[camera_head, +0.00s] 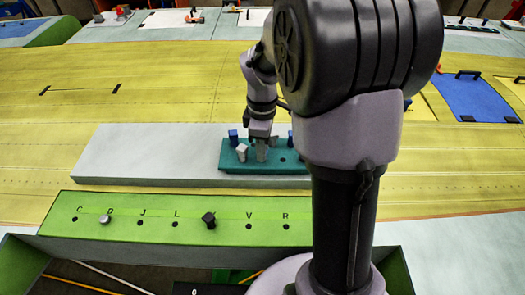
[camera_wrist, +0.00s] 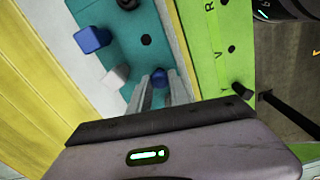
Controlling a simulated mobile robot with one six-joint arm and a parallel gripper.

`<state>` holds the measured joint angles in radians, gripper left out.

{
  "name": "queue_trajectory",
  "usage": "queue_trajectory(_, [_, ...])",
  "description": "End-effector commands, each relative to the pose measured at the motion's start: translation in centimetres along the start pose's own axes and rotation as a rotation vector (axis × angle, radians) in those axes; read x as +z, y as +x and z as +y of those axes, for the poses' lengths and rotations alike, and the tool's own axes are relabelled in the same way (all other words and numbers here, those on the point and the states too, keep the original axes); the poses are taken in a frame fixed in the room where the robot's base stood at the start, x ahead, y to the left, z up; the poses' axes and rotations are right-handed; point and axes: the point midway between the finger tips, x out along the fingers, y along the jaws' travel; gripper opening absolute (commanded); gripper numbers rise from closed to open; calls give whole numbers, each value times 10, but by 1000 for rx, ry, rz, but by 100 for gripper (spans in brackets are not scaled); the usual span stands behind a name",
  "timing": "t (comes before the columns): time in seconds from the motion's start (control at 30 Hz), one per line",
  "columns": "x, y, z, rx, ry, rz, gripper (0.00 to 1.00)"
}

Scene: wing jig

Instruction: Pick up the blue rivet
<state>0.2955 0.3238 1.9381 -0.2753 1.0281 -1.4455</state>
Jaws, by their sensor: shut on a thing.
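My gripper (camera_head: 261,153) is down over the teal block (camera_head: 232,167) in the head view. In the wrist view its two grey fingers (camera_wrist: 160,90) close on a small blue rivet (camera_wrist: 158,76), whose rounded top shows between the tips. The fingers hide its lower part, and I cannot tell whether it is still seated in the block. In the head view this held rivet is hidden. Another blue rivet with a square head (camera_wrist: 92,39) stands on the teal block, also seen at its left end in the head view (camera_head: 233,137).
A pale grey rivet (camera_wrist: 115,76) stands close to my fingers. Another blue rivet (camera_head: 290,136) is at the back of the block. A lettered green strip (camera_head: 160,205) in front holds a silver rivet (camera_head: 105,218) and a black one (camera_head: 209,219). The pale slab left of the block is clear.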

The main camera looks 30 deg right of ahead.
Motion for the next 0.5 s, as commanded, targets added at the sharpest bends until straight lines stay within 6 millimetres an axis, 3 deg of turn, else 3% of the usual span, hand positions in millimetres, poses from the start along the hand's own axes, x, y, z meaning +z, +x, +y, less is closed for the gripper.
queue_trajectory(0.1, [0,-21,0,3,-1,1,0])
queue_trajectory(0.17, [6,-18,-12,1,-1,0,0])
queue_trajectory(0.5, [44,-27,-100,2,1,1,0])
